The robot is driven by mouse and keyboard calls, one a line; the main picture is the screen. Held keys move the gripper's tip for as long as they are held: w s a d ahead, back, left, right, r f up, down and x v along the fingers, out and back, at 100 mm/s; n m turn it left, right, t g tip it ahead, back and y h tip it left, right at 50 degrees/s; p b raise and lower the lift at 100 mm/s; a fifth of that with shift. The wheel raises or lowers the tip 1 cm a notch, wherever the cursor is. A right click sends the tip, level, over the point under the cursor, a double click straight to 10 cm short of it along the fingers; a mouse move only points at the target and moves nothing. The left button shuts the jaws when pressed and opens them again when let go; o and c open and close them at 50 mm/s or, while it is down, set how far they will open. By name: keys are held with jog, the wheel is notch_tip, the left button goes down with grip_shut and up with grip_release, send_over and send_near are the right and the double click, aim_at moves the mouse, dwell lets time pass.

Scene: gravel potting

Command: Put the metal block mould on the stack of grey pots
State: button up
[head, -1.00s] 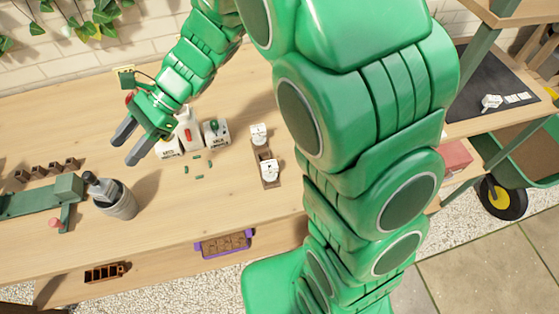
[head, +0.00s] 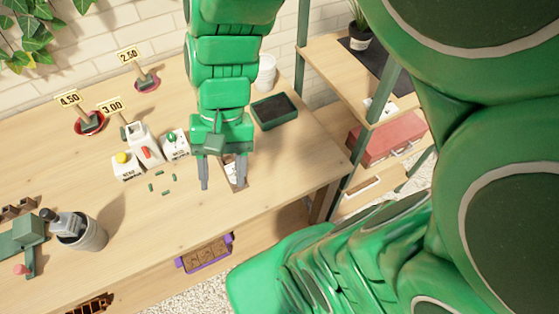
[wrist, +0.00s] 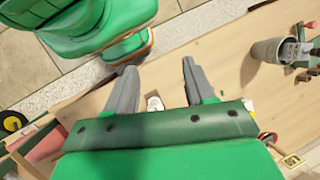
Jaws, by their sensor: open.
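The grey pots (head: 90,239) stand as a stack on the left of the bench in the head view; the wrist view also shows them (wrist: 266,52) at upper right. A grey metal piece with a dark end (head: 65,222), perhaps the block mould, shows at their left rim. I cannot tell whether it rests on them or stands beside them. My gripper (head: 222,181) is open, pointing down over the bench, well right of the pots. A small white item (head: 235,174) on a brown tray shows between its fingers; it also shows in the wrist view (wrist: 153,103). I see nothing held.
Bare wood lies right of my gripper.

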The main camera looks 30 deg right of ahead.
jog(key=s+d+r+n+t+h, duration=0.1)
jog(key=s+d+n+h, duration=0.1)
jog(key=d, duration=0.7)
jog(key=shift+s+d+r+n+t+h, duration=0.15)
jog(key=shift+s+d+n+t+h, duration=0.35)
jog(key=shift+s, duration=0.6)
jog(key=shift+o, duration=0.4)
jog(key=shift+a, duration=0.1)
